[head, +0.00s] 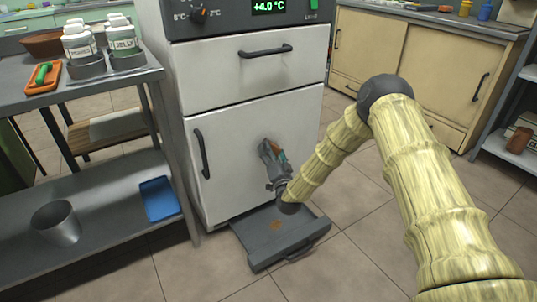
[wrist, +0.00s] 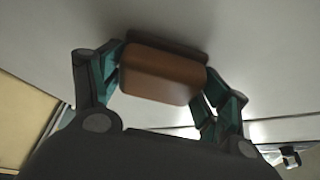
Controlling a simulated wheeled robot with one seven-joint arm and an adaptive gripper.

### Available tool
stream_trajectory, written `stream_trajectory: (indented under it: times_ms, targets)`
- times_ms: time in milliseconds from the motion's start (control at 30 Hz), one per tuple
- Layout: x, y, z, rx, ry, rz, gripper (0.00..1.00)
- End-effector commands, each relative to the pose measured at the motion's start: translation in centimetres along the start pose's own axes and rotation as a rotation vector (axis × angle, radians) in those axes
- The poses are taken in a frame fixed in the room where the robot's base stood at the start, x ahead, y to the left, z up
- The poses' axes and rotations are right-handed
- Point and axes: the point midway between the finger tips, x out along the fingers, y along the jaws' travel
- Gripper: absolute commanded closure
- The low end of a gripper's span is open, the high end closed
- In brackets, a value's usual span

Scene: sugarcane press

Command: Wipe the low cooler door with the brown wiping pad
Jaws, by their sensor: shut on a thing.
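The low cooler door (head: 232,150) is a white panel with a dark vertical handle (head: 201,153) at its left edge. My gripper (head: 272,156) is at the right part of this door, facing it. In the wrist view my gripper (wrist: 160,80) is shut on the brown wiping pad (wrist: 162,75), a rounded brown block held between both fingers. The pad is at or very close to the pale door surface (wrist: 260,40), with a dark shadow beside it; I cannot tell for sure whether it touches.
A grey pulled-out tray (head: 250,243) with a brown stain lies low below the door. A white drawer (head: 250,75) is above it. A metal shelf table (head: 120,82) stands at the left, with a blue tray (head: 159,199) and metal cup (head: 56,222) below. Tiled floor is open in front.

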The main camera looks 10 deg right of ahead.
Motion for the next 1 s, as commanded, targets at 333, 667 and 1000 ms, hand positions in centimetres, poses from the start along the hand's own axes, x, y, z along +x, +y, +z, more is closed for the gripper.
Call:
stream_trajectory:
  times_ms: [333,667,1000]
  targets:
    - [0.6,1.0,-1.2,0.000,0.004,-0.002,0.51]
    - [0.8,2.5,-2.6,-0.001,0.003,0.000,0.51]
    - [1.3,3.5,-3.4,0.000,0.002,0.000,0.51]
